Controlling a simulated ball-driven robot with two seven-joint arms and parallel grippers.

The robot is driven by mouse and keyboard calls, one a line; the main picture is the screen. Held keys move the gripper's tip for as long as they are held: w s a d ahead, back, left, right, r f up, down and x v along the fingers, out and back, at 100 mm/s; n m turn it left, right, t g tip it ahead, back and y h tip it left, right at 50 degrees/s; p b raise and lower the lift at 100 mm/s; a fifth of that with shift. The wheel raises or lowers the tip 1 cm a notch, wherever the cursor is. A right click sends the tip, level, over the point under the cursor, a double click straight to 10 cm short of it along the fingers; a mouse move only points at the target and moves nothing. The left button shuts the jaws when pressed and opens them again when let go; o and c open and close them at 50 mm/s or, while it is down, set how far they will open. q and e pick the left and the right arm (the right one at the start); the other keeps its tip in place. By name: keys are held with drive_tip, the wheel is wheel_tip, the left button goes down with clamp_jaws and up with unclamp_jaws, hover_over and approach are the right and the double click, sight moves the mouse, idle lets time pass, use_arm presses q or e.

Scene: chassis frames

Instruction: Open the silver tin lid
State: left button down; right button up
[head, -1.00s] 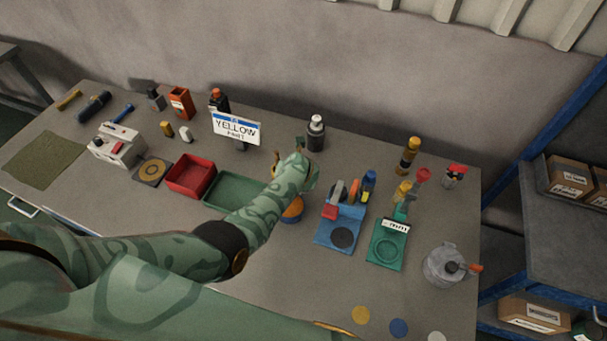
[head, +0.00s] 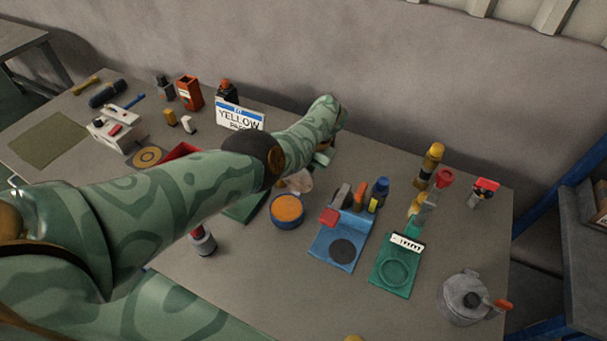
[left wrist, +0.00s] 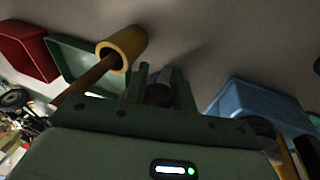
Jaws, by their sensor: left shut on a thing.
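The silver-grey round tin (head: 465,297) stands at the front right of the table in the head view. Its lid is on, with a dark knob on top and an orange-red handle piece at its right. My left gripper (head: 322,157) is far from it, over the back middle of the table, and is mostly hidden by my own arm. In the left wrist view, the left fingers (left wrist: 162,82) are shut on a dark object (left wrist: 158,95), of which only a small part shows. My right gripper is not in view.
A blue stand (head: 335,250) and a green stand (head: 390,278) lie between my left arm and the tin. An orange-topped round pot (head: 287,210) is beside the blue stand. Table in front of the stands is clear.

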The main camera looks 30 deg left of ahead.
use_arm(q)
drive_tip(key=shift+d+f, duration=0.1)
drive_tip(key=shift+f, duration=0.1)
idle(0.3)
drive_tip(key=c, duration=1.3)
unclamp_jaws()
drive_tip(key=shift+o, duration=0.8)
drive_tip(key=shift+r, duration=0.15)
drive_tip(key=p+v, duration=0.5)
drive_tip(key=v, duration=1.1)
drive_tip(key=shift+w, duration=0.2)
